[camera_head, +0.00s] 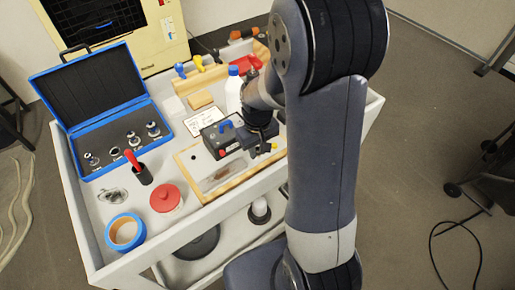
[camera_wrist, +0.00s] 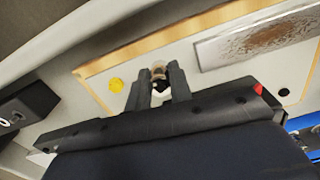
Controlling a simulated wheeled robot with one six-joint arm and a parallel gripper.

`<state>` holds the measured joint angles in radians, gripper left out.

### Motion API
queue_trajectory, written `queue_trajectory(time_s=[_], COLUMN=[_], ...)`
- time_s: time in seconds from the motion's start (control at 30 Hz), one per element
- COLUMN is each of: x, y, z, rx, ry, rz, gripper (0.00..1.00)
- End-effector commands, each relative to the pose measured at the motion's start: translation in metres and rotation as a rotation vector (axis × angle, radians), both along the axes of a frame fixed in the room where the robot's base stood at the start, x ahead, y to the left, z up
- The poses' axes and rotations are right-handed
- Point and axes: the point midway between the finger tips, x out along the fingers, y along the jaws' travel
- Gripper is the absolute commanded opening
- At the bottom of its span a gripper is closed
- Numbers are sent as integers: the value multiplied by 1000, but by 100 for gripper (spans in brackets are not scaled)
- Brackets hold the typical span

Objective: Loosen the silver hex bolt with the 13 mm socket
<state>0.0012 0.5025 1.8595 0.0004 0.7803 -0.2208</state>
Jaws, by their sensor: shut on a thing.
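My gripper (camera_wrist: 158,82) is shut on a small metallic cylindrical piece (camera_wrist: 158,71), which looks like a socket, between its fingertips. It is over the wood-edged white board (camera_wrist: 125,60), beside a yellow round spot (camera_wrist: 116,85). In the head view my gripper (camera_head: 262,146) is low over the right part of this board (camera_head: 191,162). I cannot make out the silver hex bolt; the fingers and held piece may hide it. I cannot tell whether the held piece touches the board. The open blue case (camera_head: 83,172) holds several silver sockets (camera_head: 131,138).
A rusty metal plate (camera_wrist: 262,36) lies on the board. A black box with a blue knob (camera_head: 218,138) and a white bottle (camera_head: 233,92) stand close to my gripper. A red-lidded jar (camera_head: 165,198), black cup (camera_head: 143,175) and blue tape roll (camera_head: 125,232) stand front left.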

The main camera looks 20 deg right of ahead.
Motion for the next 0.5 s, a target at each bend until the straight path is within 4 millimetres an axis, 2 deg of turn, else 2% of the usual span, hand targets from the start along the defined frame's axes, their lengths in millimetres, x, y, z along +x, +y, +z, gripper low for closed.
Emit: queue_trajectory(time_s=[0.5], x=[0], y=[0], z=[12], rx=[0], ry=[-1], rz=[-1], gripper=[0])
